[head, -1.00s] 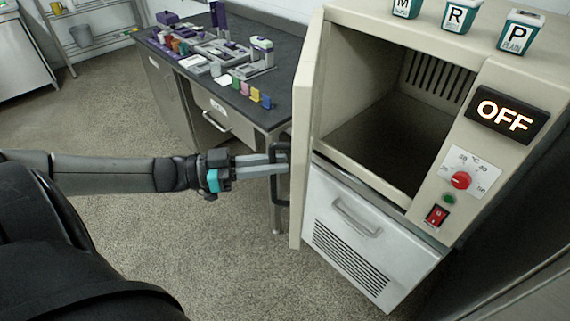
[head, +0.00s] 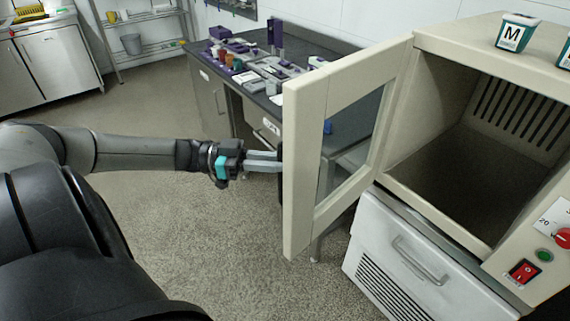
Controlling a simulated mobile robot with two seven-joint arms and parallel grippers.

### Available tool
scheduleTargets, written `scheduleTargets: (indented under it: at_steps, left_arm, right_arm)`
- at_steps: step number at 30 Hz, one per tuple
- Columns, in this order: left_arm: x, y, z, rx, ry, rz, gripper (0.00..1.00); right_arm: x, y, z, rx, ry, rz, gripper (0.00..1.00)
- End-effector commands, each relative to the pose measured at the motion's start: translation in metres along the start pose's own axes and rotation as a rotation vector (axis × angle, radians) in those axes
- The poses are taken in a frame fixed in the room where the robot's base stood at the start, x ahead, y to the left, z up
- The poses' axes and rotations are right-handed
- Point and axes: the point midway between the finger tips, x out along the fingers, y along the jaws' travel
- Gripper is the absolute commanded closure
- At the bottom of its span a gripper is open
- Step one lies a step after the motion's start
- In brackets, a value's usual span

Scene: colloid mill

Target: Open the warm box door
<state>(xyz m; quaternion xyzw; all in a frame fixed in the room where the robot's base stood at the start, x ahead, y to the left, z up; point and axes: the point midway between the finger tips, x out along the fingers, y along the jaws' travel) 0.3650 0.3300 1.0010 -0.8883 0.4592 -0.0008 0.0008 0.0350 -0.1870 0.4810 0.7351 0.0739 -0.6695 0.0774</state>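The warm box (head: 403,168) is a cream cabinet at the right of the head view. Its door (head: 298,175), a cream frame with a glass pane, stands swung out to the left, and the dark empty chamber (head: 455,185) shows. My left gripper (head: 278,161) reaches from the left to the outer side of the door, at the height of its handle. The fingertips and the handle are mostly hidden behind the door edge, so I cannot tell whether the fingers are closed on it. My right gripper is not in view.
A dark bench (head: 258,98) with racks and small coloured items stands behind the door. A white drawer unit (head: 400,255) sits under the box. A jar marked M (head: 513,34) stands on top. The floor at centre left is clear.

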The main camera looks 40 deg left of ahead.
Motion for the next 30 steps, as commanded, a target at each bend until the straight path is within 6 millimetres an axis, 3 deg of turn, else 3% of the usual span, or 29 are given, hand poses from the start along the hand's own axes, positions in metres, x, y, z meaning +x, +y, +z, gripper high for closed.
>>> scheduleTargets:
  at_steps: [19,20,21,27,30]
  left_arm:
    - [-0.0056,-0.0103,-0.0001,-0.001,-0.001,-0.005,1.00]
    - [-0.0056,-0.0103,-0.0002,-0.001,-0.001,-0.005,0.80]
    - [-0.0056,-0.0103,-0.0003,-0.001,-0.001,-0.004,0.76]
    - [-0.0055,-0.0098,-0.0003,0.000,0.000,-0.003,0.53]
    - [-0.0055,-0.0096,-0.0003,0.000,0.000,-0.002,0.52]
  right_arm:
    - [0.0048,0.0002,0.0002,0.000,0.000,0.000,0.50]
    - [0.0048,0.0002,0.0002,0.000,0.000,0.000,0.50]
    - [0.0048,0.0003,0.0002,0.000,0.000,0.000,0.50]
    - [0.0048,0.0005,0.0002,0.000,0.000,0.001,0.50]
    - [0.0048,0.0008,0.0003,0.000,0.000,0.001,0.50]
